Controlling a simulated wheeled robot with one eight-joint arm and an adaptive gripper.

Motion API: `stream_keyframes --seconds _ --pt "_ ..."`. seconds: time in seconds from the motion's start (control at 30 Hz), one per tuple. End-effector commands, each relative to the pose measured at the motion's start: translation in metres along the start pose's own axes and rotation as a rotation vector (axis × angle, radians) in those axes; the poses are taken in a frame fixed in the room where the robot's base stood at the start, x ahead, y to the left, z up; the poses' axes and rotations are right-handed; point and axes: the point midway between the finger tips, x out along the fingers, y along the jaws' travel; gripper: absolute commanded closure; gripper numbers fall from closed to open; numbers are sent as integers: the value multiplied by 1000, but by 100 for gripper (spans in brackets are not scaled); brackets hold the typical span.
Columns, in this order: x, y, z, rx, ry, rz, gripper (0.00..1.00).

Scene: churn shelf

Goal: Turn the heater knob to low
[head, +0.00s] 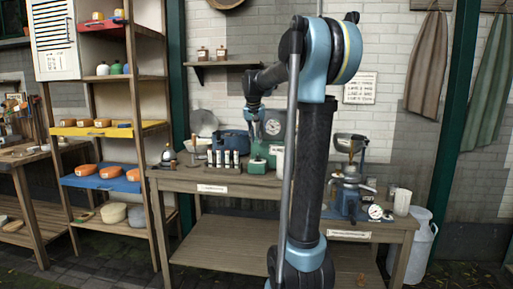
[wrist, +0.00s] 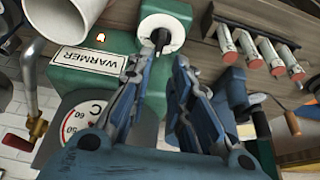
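The heater is a green box with a WARMER label (wrist: 88,61) in the wrist view. Its knob (wrist: 161,36) is black on a white round dial, near the top middle. In the head view my gripper (head: 254,107) hangs above the green heater (head: 258,163) on the bench, and the knob is not clear.
A rack of white vials (head: 222,160) stands left of the heater. A blue box (head: 232,140) is behind it. A blue crank machine (head: 348,192) stands at the bench's right.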

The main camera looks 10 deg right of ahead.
Motion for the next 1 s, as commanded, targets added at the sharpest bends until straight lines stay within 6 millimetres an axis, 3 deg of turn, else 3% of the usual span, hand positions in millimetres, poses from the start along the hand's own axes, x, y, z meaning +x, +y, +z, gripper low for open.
stream_keyframes --seconds 0.2,0.67,0.77,1.0 --pt "-18 0 0 -1 0 0 81" --pt "-20 3 6 -4 -2 0 81" --pt "-20 11 23 -16 -10 -1 81" --pt "-14 46 104 -70 -47 -9 81"
